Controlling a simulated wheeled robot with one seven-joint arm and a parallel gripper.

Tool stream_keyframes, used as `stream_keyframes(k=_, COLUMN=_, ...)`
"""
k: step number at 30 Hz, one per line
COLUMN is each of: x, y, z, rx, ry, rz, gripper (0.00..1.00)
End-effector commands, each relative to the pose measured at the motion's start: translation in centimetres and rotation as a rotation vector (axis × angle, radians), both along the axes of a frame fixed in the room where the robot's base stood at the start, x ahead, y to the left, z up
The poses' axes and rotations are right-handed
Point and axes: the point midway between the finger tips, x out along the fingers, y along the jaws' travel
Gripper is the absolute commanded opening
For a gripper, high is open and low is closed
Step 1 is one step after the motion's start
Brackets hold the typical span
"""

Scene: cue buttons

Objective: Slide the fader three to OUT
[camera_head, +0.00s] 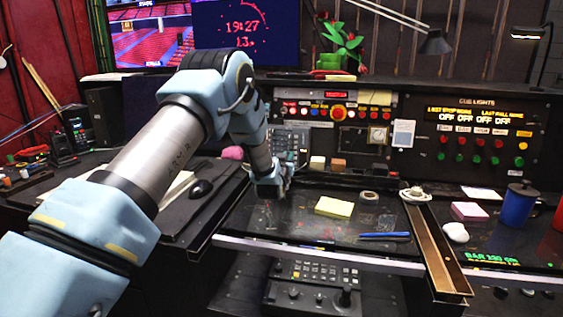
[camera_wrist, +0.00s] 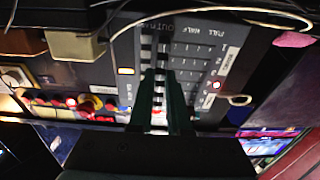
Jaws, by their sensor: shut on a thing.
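The fader panel (camera_head: 290,135) is a grey upright unit at the back of the desk, just beyond my gripper (camera_head: 275,182) in the head view. The wrist view shows the fader panel (camera_wrist: 215,55) close up and turned, with a FULL and HALF scale and a row of slots and pale caps. My gripper's (camera_wrist: 161,72) two dark fingers reach onto the panel, close together, shut on a small fader cap. The fingers mostly hide that cap, and I cannot read which fader it is or its exact place along the slot.
A thin cable (camera_wrist: 215,12) loops across the panel in the wrist view. The red and blue button panel (camera_head: 335,108) is to the right. A wooden block (camera_head: 338,164), a yellow note pad (camera_head: 334,207) and a mouse (camera_head: 201,189) lie on the desk nearby.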

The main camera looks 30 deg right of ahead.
Motion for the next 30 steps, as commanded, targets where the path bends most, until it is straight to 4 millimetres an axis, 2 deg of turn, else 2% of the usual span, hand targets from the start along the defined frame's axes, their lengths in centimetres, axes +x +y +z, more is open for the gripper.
stream_keyframes(k=7, x=-0.3, y=-0.3, z=0.0, rx=0.0, ry=0.001, rz=-0.007, gripper=0.0)
stream_keyframes(k=8, x=-0.3, y=-0.3, z=0.0, rx=0.0, ry=0.001, rz=-0.007, gripper=0.19)
stream_keyframes(k=15, x=-0.3, y=-0.3, z=0.0, rx=0.0, ry=0.001, rz=-0.006, gripper=0.46)
stream_keyframes(k=25, x=-0.4, y=0.0, z=0.0, rx=0.0, ry=0.001, rz=-0.004, gripper=0.47)
stream_keyframes(k=30, x=-1.8, y=1.3, z=-0.2, rx=0.001, ry=0.002, rz=-0.004, gripper=0.47)
